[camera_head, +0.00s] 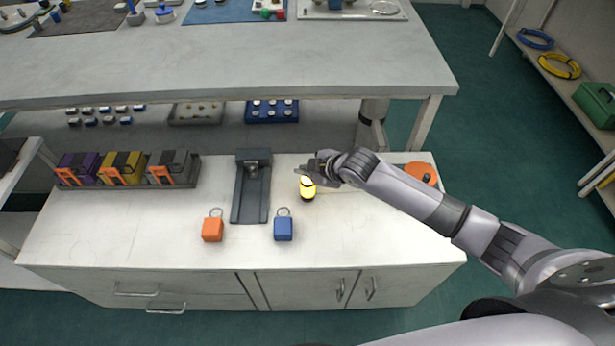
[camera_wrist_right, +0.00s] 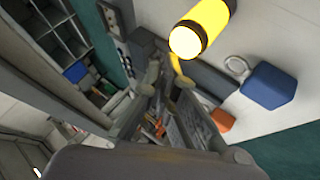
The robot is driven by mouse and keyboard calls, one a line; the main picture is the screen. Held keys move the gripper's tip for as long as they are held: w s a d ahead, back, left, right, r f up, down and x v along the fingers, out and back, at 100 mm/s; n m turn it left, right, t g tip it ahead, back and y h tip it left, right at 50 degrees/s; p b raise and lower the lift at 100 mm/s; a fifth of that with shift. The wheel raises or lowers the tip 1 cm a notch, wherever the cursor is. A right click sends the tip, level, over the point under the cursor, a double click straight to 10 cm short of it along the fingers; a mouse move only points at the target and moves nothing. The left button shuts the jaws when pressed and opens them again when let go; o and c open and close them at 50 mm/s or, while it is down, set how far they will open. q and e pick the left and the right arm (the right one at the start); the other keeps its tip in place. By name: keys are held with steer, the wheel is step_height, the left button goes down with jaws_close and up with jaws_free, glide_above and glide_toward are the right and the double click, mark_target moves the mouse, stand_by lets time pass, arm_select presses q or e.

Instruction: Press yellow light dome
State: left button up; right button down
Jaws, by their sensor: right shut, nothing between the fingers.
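My right gripper (camera_head: 303,169) is shut and empty, pointing left just above and behind the dome in the head view. I cannot tell whether it touches the dome. In the right wrist view the yellow light dome (camera_wrist_right: 203,28) shows at the top, beside and apart from the finger ends of my right gripper (camera_wrist_right: 166,85). My left gripper is not in view.
A grey stand (camera_head: 250,200) lies left of the dome. A rack of coloured modules (camera_head: 128,183) sits at left. An orange round object (camera_head: 421,173) is behind my arm. The counter's front right is clear.

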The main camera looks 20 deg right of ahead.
mark_target(306, 179)
stand_by(0.4)
steer(key=shift+f, duration=0.65)
stand_by(0.4)
steer(key=shift+r+p, duration=0.65)
steer(key=shift+p, duration=0.15)
step_height(306, 179, up, 6)
steer(key=p, duration=0.6)
